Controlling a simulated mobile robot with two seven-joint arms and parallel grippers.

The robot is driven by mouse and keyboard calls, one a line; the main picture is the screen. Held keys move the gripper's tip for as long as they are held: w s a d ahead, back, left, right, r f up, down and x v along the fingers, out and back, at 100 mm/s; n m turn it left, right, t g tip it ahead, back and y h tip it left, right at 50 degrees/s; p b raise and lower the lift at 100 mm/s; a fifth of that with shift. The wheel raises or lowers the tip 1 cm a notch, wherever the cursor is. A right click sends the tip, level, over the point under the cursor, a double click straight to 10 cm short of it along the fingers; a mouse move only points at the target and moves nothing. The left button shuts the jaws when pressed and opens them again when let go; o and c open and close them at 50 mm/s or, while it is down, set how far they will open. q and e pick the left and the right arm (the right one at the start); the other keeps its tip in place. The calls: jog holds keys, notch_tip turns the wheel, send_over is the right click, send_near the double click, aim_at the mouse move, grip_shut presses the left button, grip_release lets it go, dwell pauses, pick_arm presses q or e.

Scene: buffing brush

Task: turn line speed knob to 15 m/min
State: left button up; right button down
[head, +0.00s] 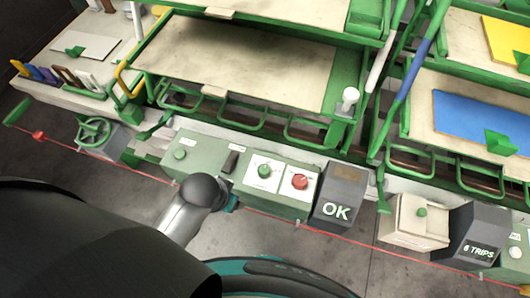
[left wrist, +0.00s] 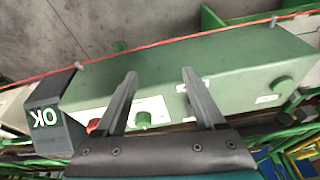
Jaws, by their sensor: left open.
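A green control box (head: 240,190) carries a green knob (head: 180,154) at its left end, a dark switch (head: 231,162), a green knob on a white plate (head: 264,170) and a red knob on a white plate (head: 300,181). The labels are too small to read, so I cannot tell which is line speed. In the left wrist view, my left gripper (left wrist: 160,73) is open and empty, its fingers over the box. The white-plate green knob (left wrist: 143,118) shows between the fingers, lower left; the red knob (left wrist: 94,125) is partly behind the left finger. My right gripper is not in view.
A dark display reading OK (head: 336,208) stands at the box's right end, and one reading 6 TRIPS (head: 476,246) farther right. A red line (head: 268,214) runs along the front. Green-framed racks (head: 240,60) stand behind. A green handwheel (head: 93,131) is at left.

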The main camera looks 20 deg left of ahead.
pick_arm(q)
jog(key=w+d+r+h+p, duration=0.1)
jog(key=d+r+p, duration=0.1)
jog(key=r, duration=0.5)
jog(key=w+d+r+p, duration=0.2)
jog(key=d+r+p, duration=0.1)
jog(key=r, duration=0.4)
jog(key=m+g+y, duration=0.1)
jog(key=g, duration=0.2)
send_over(264, 169)
notch_tip(264, 169, down, 14)
jog(key=b, duration=0.3)
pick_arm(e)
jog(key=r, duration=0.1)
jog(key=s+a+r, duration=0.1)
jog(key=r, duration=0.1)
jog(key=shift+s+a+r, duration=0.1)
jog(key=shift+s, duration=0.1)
pick_arm(q)
jog(key=shift+c, duration=0.3)
grip_shut()
